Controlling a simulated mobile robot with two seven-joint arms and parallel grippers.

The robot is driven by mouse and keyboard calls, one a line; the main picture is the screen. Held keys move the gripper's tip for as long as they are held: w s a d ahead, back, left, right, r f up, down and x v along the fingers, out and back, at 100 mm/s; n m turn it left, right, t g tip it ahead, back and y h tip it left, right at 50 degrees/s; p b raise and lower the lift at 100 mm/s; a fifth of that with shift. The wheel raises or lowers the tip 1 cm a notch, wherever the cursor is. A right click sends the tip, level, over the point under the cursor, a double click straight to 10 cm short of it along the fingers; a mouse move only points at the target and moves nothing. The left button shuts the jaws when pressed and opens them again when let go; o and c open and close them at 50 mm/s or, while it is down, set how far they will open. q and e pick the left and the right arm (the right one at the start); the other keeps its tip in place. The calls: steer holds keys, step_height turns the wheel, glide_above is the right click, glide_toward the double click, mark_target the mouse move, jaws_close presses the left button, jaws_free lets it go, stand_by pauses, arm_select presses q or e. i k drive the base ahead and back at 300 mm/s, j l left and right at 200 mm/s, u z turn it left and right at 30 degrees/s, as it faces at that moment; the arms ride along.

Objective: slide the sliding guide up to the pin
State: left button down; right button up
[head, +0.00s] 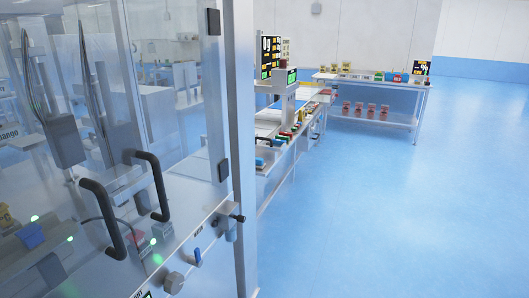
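I cannot pick out a sliding guide or a pin with certainty in the head view. Neither of my grippers is in view. On the left is a machine enclosure with clear panels (180,80) and two black handles (104,215). Below the panels, its metal front carries a small bracket with a dark knob (238,218), a blue-handled lever (197,257) and a round metal knob (174,283). Inside, behind the panels, a blue block (30,236) and several green lights show, partly blurred by reflections.
A metal post (242,150) stands at the enclosure's right edge. Behind it is a long bench with displays (270,55) and small coloured items. A steel table (370,83) with small items on top and red items (359,109) on its lower shelf stands farther back. The blue floor (400,220) at right is clear.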

mark_target(282, 149)
steer(key=i+l+u, duration=0.25)
steer(key=i+l, duration=0.2)
steer(key=l, duration=0.3)
steer(key=i+l+u, duration=0.1)
steer(key=i, duration=0.25)
steer(key=i+l+u, duration=0.15)
steer(key=i+l, duration=0.15)
steer(key=i, duration=0.1)
